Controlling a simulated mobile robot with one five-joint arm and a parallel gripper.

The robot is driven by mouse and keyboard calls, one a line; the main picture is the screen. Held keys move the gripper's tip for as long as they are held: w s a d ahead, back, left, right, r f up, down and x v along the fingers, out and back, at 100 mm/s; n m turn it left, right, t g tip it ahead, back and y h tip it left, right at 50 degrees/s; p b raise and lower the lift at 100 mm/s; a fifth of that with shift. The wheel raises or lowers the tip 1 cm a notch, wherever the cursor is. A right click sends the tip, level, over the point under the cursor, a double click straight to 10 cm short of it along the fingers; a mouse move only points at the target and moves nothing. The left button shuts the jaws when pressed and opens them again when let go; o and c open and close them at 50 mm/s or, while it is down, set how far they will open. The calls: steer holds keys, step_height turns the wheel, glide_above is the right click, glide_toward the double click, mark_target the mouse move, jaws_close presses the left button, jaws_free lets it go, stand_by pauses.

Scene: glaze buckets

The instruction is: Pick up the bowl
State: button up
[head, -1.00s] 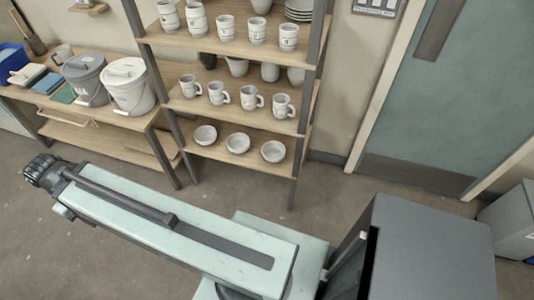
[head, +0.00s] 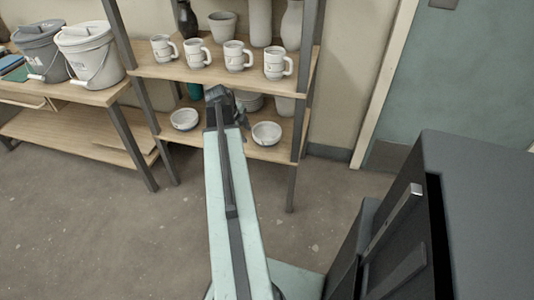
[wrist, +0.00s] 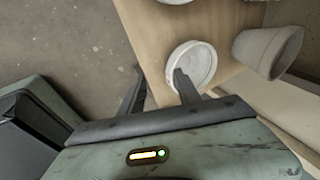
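White bowls stand on the low wooden shelf in the head view: one on the left (head: 184,119) and one on the right (head: 266,133). Between them my gripper (head: 226,100) reaches over the shelf, and the middle bowl is hidden behind it. The left finger is clear of the bowl.
A pale pot (wrist: 265,50) stands beside the bowl in the wrist view. Several mugs (head: 235,56) stand on the shelf above. Shelf posts (head: 303,110) flank the low shelf. Lidded buckets (head: 88,52) stand on the left bench. The floor in front is open.

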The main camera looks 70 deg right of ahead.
mark_target(260, 142)
steer(key=shift+m, duration=0.9)
steer(key=s+d+f+b, duration=0.1)
steer(key=f+b, duration=0.1)
steer(key=s+d+f+b, duration=0.2)
steer(key=f+b, duration=0.1)
steer(key=s+d+f+b, duration=0.1)
steer(key=f+b, duration=0.1)
steer(key=f, duration=0.1)
steer(key=shift+s+d+f, duration=0.25)
steer(key=shift+d, duration=0.15)
steer(key=shift+r, duration=0.2)
jaws_close()
